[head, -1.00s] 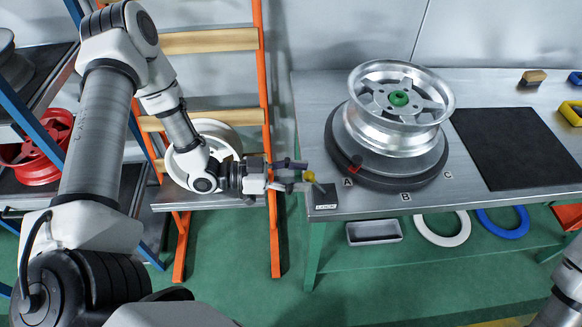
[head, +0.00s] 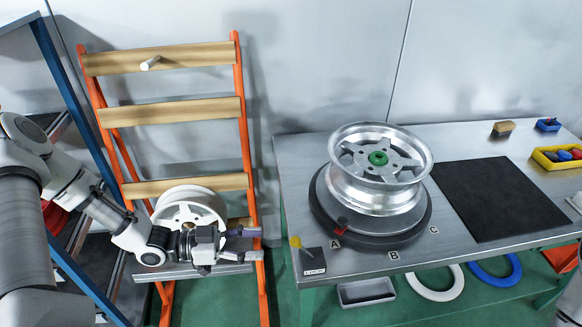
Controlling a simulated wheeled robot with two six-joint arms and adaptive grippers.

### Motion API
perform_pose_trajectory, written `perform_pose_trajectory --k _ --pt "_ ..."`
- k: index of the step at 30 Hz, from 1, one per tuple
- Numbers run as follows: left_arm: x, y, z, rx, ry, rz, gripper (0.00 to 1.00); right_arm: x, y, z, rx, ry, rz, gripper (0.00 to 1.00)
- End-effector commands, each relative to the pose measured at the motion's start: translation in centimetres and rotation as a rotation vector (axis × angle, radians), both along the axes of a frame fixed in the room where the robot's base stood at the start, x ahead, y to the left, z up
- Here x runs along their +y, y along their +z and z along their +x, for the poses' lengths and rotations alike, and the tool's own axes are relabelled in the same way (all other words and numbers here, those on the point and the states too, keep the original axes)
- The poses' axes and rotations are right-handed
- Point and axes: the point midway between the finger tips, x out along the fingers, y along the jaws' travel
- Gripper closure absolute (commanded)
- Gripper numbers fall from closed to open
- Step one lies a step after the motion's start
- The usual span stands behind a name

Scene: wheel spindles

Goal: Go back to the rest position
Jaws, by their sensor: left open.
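My left gripper (head: 240,243) is open and empty, its fingers pointing right, in front of the orange-and-wood rack. It is left of the workbench (head: 465,145) and apart from the lever with a yellow knob (head: 295,242). That lever leans on a dark plate marked LOCK (head: 313,268) at the bench's front left corner. A silver wheel (head: 375,200) with a green hub piece (head: 378,158) sits on the dark round turntable (head: 325,215), by the letters A, B and C. My right gripper is not in view.
A white wheel (head: 190,197) rests on the orange rack (head: 240,110) behind my left wrist. A blue-framed shelf (head: 75,125) stands at the left. A black mat (head: 490,200) and a yellow bin (head: 562,158) lie on the bench. A grey tray (head: 366,292) and rings sit below.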

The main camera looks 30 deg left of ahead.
Motion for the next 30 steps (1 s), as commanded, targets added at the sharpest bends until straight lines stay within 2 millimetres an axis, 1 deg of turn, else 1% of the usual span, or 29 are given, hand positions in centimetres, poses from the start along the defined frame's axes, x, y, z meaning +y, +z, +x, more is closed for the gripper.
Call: perform_pose_trajectory --k 3,5,8,10,11,12,13,14,15,16,18,20,21,23,24,27,30 --pt "0.0 0.0 0.0 0.001 0.000 -0.001 0.50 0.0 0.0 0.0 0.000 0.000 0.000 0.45" --pt "-0.1 -0.4 -0.3 0.012 -0.003 0.001 0.50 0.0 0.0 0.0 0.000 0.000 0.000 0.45" --pt "-1.7 -1.8 -1.1 0.055 -0.077 0.041 0.50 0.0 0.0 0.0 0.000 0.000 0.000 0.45" --pt "-4.2 -3.2 -2.4 0.116 -0.165 0.080 0.50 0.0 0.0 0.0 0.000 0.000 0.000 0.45" --pt "-5.4 -4.0 -2.9 0.163 -0.191 0.096 0.50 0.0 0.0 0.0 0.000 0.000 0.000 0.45" --pt "-7.0 -5.3 -3.5 0.247 -0.205 0.120 0.50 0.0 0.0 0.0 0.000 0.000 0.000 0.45" --pt "-8.2 -6.5 -3.9 0.321 -0.202 0.142 0.50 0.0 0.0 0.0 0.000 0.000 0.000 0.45" --pt "-9.2 -7.8 -4.5 0.404 -0.189 0.169 0.50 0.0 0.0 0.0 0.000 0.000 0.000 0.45" --pt "-10.4 -9.7 -5.4 0.520 -0.157 0.213 0.50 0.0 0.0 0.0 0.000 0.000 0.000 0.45" --pt "-11.2 -11.2 -6.3 0.609 -0.125 0.251 0.50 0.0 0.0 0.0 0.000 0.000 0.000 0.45" --pt "-11.8 -14.3 -8.5 0.798 -0.022 0.351 0.50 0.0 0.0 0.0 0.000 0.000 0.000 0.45" --pt "-11.4 -16.6 -10.6 0.942 0.090 0.445 0.50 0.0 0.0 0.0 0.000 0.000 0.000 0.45" --pt "-10.7 -17.7 -11.9 1.025 0.177 0.507 0.50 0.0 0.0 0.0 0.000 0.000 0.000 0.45" --pt "-9.2 -18.9 -13.6 1.130 0.323 0.590 0.50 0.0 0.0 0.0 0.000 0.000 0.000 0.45" --pt "-7.9 -19.2 -14.5 1.185 0.424 0.632 0.50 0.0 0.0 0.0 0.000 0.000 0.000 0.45" --pt "-4.9 -19.3 -15.8 1.286 0.659 0.673 0.50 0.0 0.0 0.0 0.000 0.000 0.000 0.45" --pt "-3.3 -19.3 -16.4 1.336 0.790 0.682 0.50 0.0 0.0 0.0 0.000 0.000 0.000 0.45"
